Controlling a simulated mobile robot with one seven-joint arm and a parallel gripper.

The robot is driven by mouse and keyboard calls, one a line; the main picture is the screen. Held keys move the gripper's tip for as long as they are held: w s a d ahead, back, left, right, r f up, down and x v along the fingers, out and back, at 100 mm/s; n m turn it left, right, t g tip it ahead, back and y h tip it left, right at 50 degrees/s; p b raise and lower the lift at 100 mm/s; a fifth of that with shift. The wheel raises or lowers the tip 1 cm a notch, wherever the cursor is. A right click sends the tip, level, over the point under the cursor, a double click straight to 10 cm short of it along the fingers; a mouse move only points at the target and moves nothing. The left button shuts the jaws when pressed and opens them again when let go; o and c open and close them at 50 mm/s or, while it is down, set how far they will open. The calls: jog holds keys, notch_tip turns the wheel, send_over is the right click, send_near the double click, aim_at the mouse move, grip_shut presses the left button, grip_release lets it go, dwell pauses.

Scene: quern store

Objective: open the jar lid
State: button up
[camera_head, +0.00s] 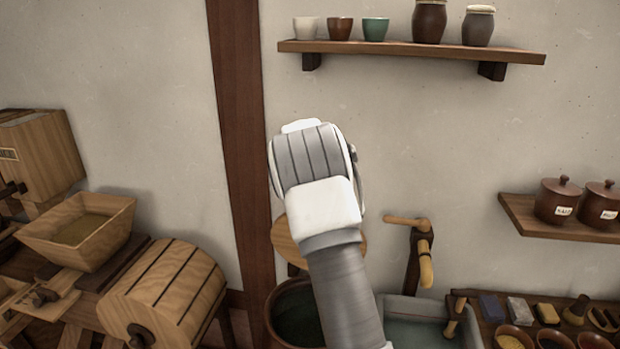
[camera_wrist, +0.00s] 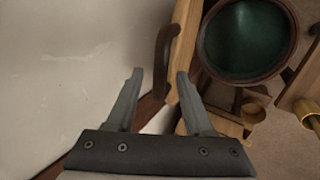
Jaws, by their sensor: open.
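A large dark-rimmed jar (camera_head: 272,306) stands low at the bottom centre, its green inside showing; its mouth is uncovered in the wrist view (camera_wrist: 206,62). A round wooden lid (camera_head: 283,243) stands raised at the jar's back, partly hidden by my arm. In the wrist view the lid (camera_wrist: 187,42) is seen nearly edge-on, with a dark bar handle (camera_wrist: 161,62) on its wall-facing side. My gripper (camera_wrist: 160,74) is open. The handle appears between its fingertips; I cannot tell whether it is within their reach. The fingers are hidden in the head view.
A wooden tap-like fitting (camera_head: 421,247) and a basin (camera_head: 410,325) stand right of the jar. A wooden drum (camera_head: 165,290) is at left. Two lidded jars (camera_head: 558,202) sit on a right shelf (camera_head: 520,215). The wall (camera_wrist: 60,80) is close on the left.

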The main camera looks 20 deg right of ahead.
jog(key=b+v, duration=0.2)
jog(key=v, duration=1.3)
jog(key=shift+s+a, duration=0.1)
jog(key=s+a+r+m+y, duration=0.1)
jog(key=s+a+r+m, duration=0.15)
jog(key=s+a, duration=0.45)
jog(key=s+a+r+m+y, duration=0.2)
jog(key=s+a+m, duration=0.15)
jog(key=s, duration=0.85)
jog(key=s+a+f+m, duration=0.2)
jog(key=s+a+f, duration=0.1)
jog(key=s, duration=0.6)
jog(key=s+a+f+m, duration=0.2)
jog(key=s+a+f, duration=0.2)
jog(key=s, duration=0.5)
jog(key=shift+a+f+m+t+y, duration=0.3)
jog(key=shift+m, duration=0.1)
jog(key=shift+s+d, duration=0.15)
jog(key=shift+d, duration=0.05)
